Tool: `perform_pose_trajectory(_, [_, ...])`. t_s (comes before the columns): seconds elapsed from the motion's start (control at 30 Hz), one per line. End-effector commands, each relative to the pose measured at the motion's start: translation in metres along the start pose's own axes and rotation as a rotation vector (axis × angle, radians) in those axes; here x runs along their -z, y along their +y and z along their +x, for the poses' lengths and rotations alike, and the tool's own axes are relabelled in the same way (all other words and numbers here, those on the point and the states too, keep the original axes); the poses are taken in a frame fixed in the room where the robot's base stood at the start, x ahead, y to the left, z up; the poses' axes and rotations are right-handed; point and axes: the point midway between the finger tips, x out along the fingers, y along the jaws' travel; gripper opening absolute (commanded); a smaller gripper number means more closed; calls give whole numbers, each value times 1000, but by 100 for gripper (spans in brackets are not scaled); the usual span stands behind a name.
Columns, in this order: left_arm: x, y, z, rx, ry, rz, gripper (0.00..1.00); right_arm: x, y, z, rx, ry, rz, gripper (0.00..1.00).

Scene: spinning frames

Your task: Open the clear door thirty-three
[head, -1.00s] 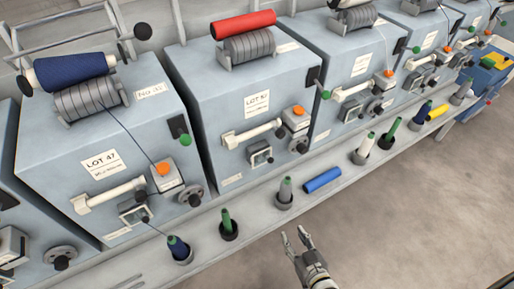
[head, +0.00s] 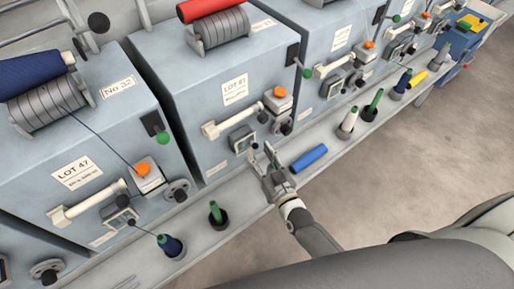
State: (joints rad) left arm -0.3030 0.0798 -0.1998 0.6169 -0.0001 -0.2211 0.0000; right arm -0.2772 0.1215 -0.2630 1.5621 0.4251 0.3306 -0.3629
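The left unit carries a plate reading No 32 (head: 117,87). The grey unit to its right (head: 190,95), with a lot label (head: 235,90), shows no readable number 33. On its lower front are a white horizontal bar (head: 232,122), a small framed window (head: 242,139) and an orange knob (head: 280,92). I cannot tell whether the window is the clear door; it looks closed. My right gripper (head: 263,153) is in front of this unit's lower right, just below and right of the window, fingers apart and empty. Contact cannot be told. My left gripper is not in view.
A narrow ledge runs below the units. It holds a blue-topped bobbin (head: 170,244), a green bobbin (head: 217,212), a lying blue cylinder (head: 308,158) and a white bobbin (head: 349,122). My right arm covers part of the ledge. Open floor lies at the right.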

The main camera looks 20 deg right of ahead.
Motion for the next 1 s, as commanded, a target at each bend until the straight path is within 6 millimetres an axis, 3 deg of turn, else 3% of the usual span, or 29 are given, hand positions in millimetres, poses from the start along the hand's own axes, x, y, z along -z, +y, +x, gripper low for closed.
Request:
perform_pose_trajectory(0.2, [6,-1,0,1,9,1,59,0,0,21,0,0,0,39])
perform_pose_trajectory(0.57, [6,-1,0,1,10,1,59,0,0,25,0,-1,0,39])
perform_pose_trajectory(0.87, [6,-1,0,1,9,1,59,0,0,25,0,-1,0,3])
perform_pose_trajectory(1.0, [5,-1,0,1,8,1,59,0,0,25,0,-1,0,0])
